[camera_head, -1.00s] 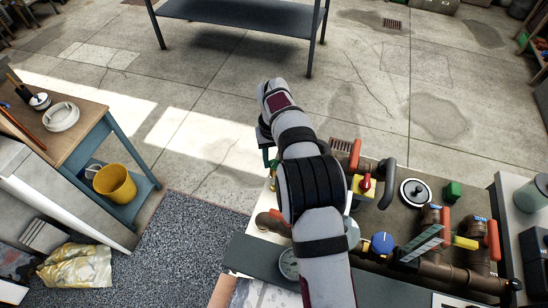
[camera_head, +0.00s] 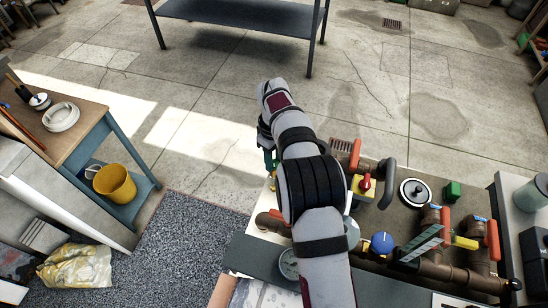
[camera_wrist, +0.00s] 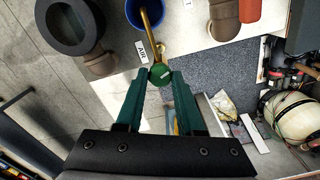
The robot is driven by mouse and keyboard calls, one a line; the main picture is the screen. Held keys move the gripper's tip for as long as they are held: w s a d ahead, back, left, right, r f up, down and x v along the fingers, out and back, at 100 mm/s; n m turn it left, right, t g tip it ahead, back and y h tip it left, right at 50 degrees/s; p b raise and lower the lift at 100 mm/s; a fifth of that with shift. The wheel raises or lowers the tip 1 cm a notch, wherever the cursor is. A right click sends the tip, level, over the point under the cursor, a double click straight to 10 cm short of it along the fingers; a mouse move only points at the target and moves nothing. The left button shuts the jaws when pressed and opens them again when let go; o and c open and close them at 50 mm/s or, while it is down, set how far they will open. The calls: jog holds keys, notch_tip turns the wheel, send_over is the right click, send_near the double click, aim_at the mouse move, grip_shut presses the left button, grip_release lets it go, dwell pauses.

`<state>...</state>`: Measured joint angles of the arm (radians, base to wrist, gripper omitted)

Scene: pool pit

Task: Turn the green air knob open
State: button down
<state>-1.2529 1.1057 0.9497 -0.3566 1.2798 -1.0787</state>
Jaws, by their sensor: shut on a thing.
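The green air knob (camera_wrist: 159,75) shows in the wrist view, at the end of a brass pipe (camera_wrist: 152,42). A white label reading AIR (camera_wrist: 143,51) is beside it. My gripper (camera_wrist: 161,80) has its two teal fingers on either side of the knob, shut on it. In the head view my arm hides the knob, and only part of my gripper (camera_head: 269,158) shows past the arm's left edge. How far the knob is turned cannot be told.
The bench holds brown pipes (camera_head: 455,275), a red-and-yellow valve (camera_head: 364,185), a blue knob (camera_head: 382,243) and a grey curved handle (camera_head: 387,183). A yellow bucket (camera_head: 115,183) stands on the side table's lower shelf. Open floor lies beyond the bench.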

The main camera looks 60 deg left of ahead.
dwell(0.5)
jog(key=c, duration=0.5)
grip_release()
jog(key=shift+r, duration=0.1)
notch_tip(320, 180, up, 16)
jog(key=shift+f, duration=0.15)
